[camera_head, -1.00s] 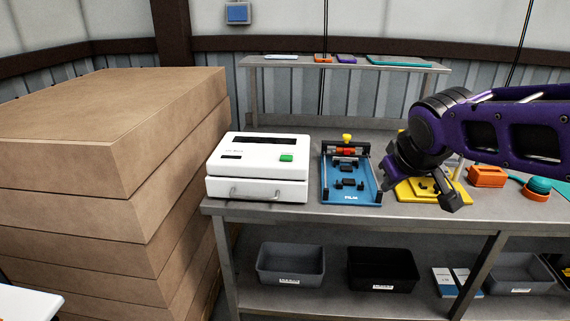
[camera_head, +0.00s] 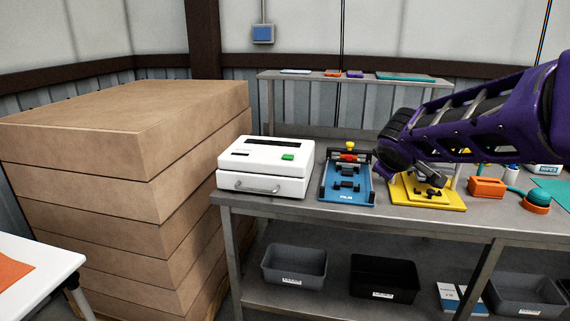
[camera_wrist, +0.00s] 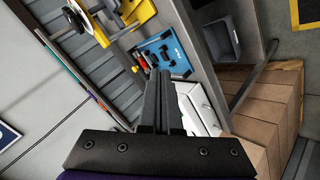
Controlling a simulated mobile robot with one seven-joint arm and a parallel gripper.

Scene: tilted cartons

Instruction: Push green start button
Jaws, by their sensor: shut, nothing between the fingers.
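The green start button (camera_head: 288,157) is on the top right of a white machine (camera_head: 262,184) at the left end of the workbench. The white machine (camera_wrist: 205,112) is partly hidden behind the fingers there, and I cannot make out the button in that view.
A blue fixture (camera_head: 332,192) with a yellow knob stands between the machine and the yellow fixture (camera_head: 445,200). Stacked cartons (camera_head: 120,125) rise close to the bench's left. An orange block (camera_head: 486,187) lies farther right. Bins (camera_head: 385,288) fill the lower shelf. A raised shelf (camera_head: 350,80) runs behind.

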